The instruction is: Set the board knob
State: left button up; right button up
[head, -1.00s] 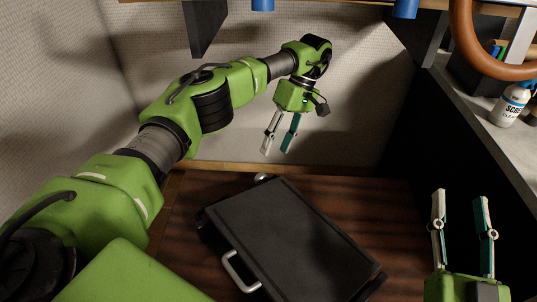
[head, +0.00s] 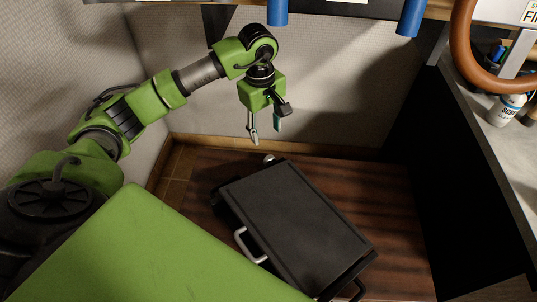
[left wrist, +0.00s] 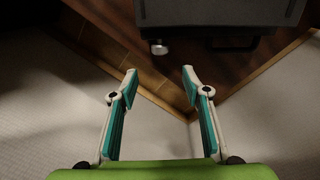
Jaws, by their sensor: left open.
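A dark, flat, board-like case (head: 290,225) lies at an angle on the brown wooden surface. A small pale metal knob (head: 268,158) sticks out at its far left corner. In the left wrist view the knob (left wrist: 158,47) hangs at the edge of the dark case (left wrist: 220,14), beyond the fingertips. My left gripper (head: 266,133) points down, open and empty, above and behind the knob, apart from it. Its spread fingers also show in the left wrist view (left wrist: 160,75). My right gripper is out of view.
A silver handle (head: 249,246) sticks out from the case's left side. A black panel (head: 440,190) and a grey counter with a white bottle (head: 506,109) stand at right. A brown ring (head: 470,50) and blue cylinders (head: 411,17) hang above. The wood right of the case is clear.

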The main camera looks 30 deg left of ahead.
aim_at(269, 157)
pick_arm(q)
jog(key=f, duration=0.3)
jog(key=f+b, duration=0.1)
jog(key=f, duration=0.3)
jog(key=f+b, duration=0.1)
jog(key=f, duration=0.2)
jog(key=shift+w+d+f, duration=0.15)
jog(key=shift+w+f, duration=0.15)
jog(key=shift+f, duration=0.8)
jog(key=shift+w+f, duration=0.1)
jog(key=shift+f, duration=0.25)
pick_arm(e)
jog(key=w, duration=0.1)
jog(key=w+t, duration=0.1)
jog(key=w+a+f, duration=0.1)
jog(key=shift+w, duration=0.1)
pick_arm(q)
jog(key=c, duration=1.1)
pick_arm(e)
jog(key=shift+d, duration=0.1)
